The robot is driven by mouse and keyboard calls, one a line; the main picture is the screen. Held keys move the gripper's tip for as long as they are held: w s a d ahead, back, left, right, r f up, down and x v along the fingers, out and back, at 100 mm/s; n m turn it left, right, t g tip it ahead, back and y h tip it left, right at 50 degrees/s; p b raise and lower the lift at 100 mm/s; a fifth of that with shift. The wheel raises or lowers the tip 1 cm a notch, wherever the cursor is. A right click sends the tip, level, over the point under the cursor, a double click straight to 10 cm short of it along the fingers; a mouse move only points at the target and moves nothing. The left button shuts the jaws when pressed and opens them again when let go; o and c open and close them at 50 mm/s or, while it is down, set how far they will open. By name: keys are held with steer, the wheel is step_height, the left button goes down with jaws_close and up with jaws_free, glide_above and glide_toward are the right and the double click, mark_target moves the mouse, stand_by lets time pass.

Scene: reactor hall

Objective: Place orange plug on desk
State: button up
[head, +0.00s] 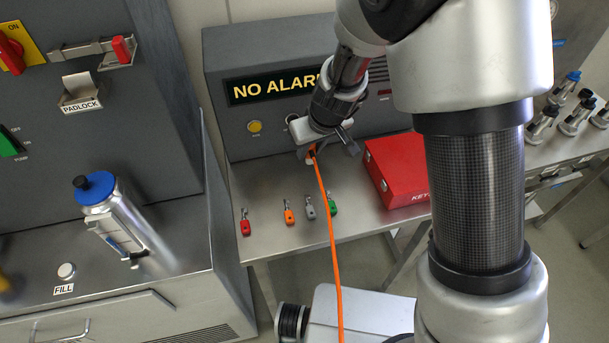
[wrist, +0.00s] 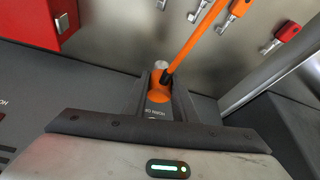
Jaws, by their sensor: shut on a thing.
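My gripper (head: 318,150) is shut on the orange plug (head: 311,151), near the back of the metal desk (head: 268,186). In the wrist view the plug (wrist: 159,92) sits between the two dark fingers of my gripper (wrist: 160,98). An orange cable (head: 329,220) runs from the plug down to the front in the head view. The plug is partly hidden by the fingers. I cannot tell whether it touches the desk.
A red key box (head: 396,168) stands on the right. The alarm panel (head: 230,122) stands behind. Bare desk shows between padlocks and panel.

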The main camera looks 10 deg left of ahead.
mark_target(311, 162)
steer(key=shift+f+b, duration=0.65)
steer(key=shift+f, duration=2.3)
steer(key=shift+f, duration=0.2)
steer(key=o, duration=1.1)
steer(key=shift+c, duration=0.2)
steer(key=shift+r, duration=0.15)
